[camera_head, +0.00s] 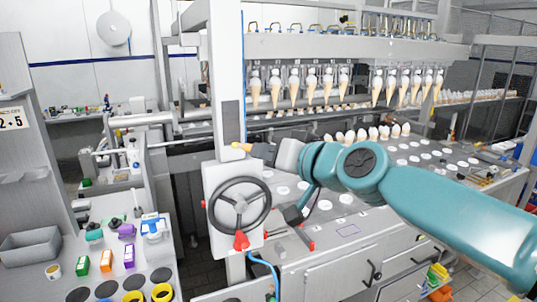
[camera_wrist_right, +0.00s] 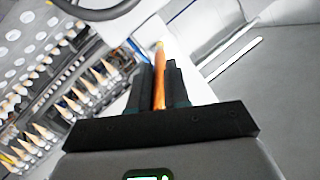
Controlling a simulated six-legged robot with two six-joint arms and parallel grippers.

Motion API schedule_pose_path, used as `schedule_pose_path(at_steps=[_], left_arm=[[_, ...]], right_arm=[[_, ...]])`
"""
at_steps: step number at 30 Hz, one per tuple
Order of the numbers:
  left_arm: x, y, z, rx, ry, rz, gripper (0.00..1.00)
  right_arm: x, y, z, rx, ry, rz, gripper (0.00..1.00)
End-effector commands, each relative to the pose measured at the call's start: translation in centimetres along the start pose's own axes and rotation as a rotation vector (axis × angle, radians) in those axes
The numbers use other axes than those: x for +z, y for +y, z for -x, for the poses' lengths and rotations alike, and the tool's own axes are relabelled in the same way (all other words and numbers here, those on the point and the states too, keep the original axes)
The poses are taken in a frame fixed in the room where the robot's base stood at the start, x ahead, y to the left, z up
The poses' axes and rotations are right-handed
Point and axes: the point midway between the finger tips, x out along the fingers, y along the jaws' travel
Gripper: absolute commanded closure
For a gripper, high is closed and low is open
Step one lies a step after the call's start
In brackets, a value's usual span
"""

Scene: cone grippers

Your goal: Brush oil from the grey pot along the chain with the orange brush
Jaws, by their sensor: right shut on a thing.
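My right gripper (camera_head: 260,151) is in front of the upright machine post, just above the dark handwheel. It is shut on the orange brush (camera_wrist_right: 161,76). In the right wrist view the brush lies between the two dark fingers (camera_wrist_right: 160,88), with its yellowish tip pointing away over a pale surface. In the head view only a small orange-yellow end (camera_head: 241,147) shows past the fingers, close to the post; I cannot tell whether it touches. I cannot make out the grey pot or the chain for certain. My left gripper is out of view.
The handwheel (camera_head: 239,205) with a red knob sits on a white box below the gripper. Cones (camera_head: 326,90) hang in a row behind, above a plate with round holes. A bench at lower left holds a grey bin (camera_head: 30,246), small boxes and yellow rings.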

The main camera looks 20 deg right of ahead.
Motion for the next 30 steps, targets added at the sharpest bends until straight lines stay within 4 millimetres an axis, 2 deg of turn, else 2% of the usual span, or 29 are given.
schedule_pose_path(at_steps=[17,30], left_arm=[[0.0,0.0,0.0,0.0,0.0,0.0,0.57],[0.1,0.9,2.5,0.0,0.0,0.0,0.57]], right_arm=[[-0.3,0.2,-0.9,0.0,0.0,0.0,1.0],[-3.0,-1.4,-0.2,0.0,0.0,0.0,1.0]])
